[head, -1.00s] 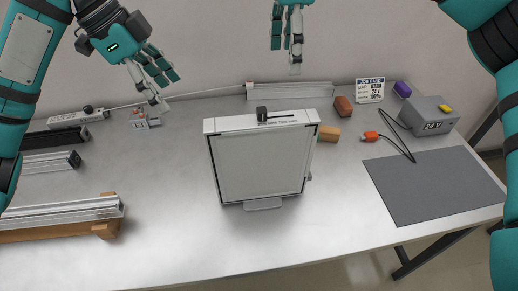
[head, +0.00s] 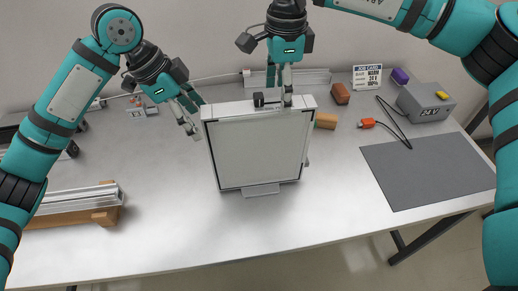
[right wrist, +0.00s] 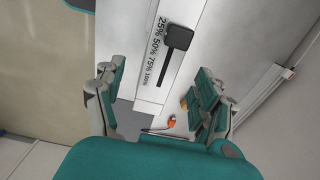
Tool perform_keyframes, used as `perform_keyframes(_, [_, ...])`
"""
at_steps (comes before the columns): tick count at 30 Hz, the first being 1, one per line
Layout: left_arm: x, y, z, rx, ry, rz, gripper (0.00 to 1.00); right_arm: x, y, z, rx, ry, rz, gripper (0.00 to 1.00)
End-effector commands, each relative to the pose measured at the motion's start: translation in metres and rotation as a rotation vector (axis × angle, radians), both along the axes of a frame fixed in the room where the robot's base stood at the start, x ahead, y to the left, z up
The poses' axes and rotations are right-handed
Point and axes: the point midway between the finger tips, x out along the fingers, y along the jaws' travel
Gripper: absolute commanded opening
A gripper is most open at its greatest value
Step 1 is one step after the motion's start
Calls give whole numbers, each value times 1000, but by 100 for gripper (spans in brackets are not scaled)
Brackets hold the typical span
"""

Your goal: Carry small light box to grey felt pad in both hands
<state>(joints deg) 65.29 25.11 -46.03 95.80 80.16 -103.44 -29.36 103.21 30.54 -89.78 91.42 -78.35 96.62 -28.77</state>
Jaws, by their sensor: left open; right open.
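The small light box (head: 258,150) stands upright on the table, its pale panel facing me and a black slider knob on its top. Its top also shows in the right wrist view (right wrist: 150,75), with printed percent marks. The grey felt pad (head: 428,170) lies bare at the right of the table. My left gripper (head: 194,118) is open beside the box's upper left edge, seemingly just apart from it. My right gripper (head: 281,92) is open above and behind the right part of the box's top. In the right wrist view its fingers (right wrist: 158,108) are spread wide with the box's end between them.
A grey 24 V supply (head: 426,101) stands behind the pad, its cable ending in an orange plug (head: 367,123). A job card (head: 367,77) and several coloured blocks are behind the box. Aluminium profiles (head: 75,200) lie at left. The front middle is clear.

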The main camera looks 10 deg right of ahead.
Motion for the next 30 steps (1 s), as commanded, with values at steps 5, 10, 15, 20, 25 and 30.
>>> perform_keyframes(5, [-1,-13,-30,1,3,-1,69,-1,0,-32,0,2,1,71])
perform_keyframes(10, [0,-19,-46,0,0,0,69,0,0,-50,-1,0,0,71])
perform_keyframes(15, [0,-22,-53,0,0,0,69,0,0,-57,0,-1,0,71])
perform_keyframes(20, [0,-22,-53,0,0,0,69,0,0,-58,0,-1,0,71])
perform_keyframes(25, [0,-22,-53,0,0,0,60,0,0,-57,0,-1,0,62])
perform_keyframes(30, [0,-22,-53,0,0,0,38,0,0,-57,0,-1,0,40])
